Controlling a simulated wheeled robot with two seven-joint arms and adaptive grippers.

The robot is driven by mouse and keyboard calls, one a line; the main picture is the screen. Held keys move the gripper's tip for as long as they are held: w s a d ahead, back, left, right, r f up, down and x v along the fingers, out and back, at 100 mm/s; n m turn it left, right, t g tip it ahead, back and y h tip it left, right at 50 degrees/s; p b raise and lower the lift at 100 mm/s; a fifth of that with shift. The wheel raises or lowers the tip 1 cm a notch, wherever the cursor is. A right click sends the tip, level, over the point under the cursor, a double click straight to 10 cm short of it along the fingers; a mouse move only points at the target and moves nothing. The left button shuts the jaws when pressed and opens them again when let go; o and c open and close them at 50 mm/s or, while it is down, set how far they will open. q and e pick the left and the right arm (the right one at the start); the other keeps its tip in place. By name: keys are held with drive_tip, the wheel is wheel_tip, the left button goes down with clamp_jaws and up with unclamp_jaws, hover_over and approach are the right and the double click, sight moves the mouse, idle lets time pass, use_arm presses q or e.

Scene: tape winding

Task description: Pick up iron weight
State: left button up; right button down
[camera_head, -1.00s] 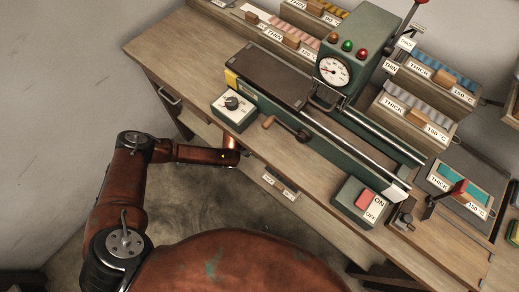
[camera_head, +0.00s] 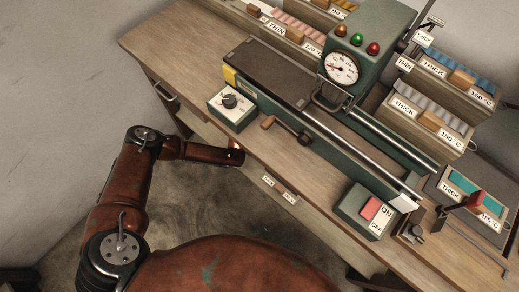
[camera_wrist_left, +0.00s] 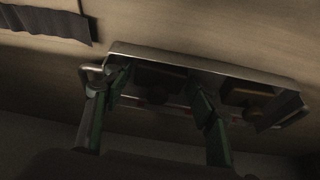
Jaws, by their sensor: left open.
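No object in view can be clearly identified as the iron weight. In the left wrist view, my left gripper (camera_wrist_left: 160,84) is open, its two green fingers apart with nothing seen held between them. Beyond the fingers is a metal-rimmed tray (camera_wrist_left: 200,62) with a handle at each end. Dark blocky shapes lie inside it, too dim to name. In the head view my left arm reaches to the bench's front edge, and its gripper is hidden there. My right gripper is not in view.
The wooden bench (camera_head: 170,38) carries a green machine (camera_head: 367,45) with a gauge, a dial box (camera_head: 232,108), a crank (camera_head: 287,130) and an ON/OFF switch box (camera_head: 366,210). Labelled sample boxes (camera_head: 431,122) stand behind. The bench's left end is bare.

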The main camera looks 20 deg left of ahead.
use_arm(q)
drive_tip(key=shift+c, duration=0.2)
drive_tip(key=shift+r, duration=0.1)
clamp_jaws()
idle(0.5)
